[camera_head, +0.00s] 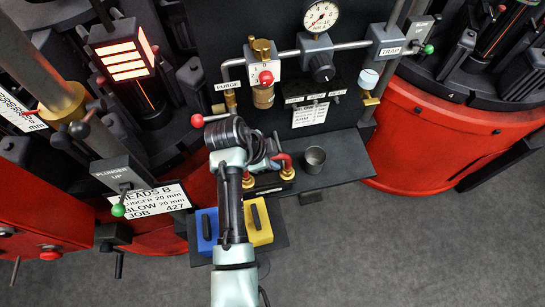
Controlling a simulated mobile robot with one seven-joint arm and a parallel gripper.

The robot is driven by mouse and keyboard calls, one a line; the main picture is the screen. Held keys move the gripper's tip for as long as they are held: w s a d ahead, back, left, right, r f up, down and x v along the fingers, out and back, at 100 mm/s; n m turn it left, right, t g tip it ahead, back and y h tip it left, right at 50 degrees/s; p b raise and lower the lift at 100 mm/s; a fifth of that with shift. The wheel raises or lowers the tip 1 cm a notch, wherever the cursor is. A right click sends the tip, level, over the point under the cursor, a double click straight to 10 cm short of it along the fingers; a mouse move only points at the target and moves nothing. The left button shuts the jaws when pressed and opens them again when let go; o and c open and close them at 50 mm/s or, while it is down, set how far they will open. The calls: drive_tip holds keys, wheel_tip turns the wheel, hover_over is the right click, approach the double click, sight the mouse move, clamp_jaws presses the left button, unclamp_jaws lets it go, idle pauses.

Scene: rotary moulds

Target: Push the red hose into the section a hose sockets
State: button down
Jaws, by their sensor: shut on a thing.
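The red hose (286,163) shows as a short bent piece on the dark shelf, just right of my wrist. Brass fittings and a black block stand at its lower end, at the hose sockets (263,190). My gripper (273,147) is at the upper end of the hose, mostly hidden behind my own dark wrist and cable. It appears shut on the red hose. The wrist hides part of the hose, and I cannot tell how deep its end sits in a socket.
A red-knobbed lever (197,120) is close left of my wrist. A blue block (207,230) and a yellow block (260,222) flank my arm. Valves and a gauge (321,16) are behind. The shelf's right end is clear.

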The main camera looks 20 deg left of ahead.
drive_tip(key=shift+r, duration=0.1)
drive_tip(key=c, duration=0.7)
unclamp_jaws()
drive_tip(key=v, duration=1.3)
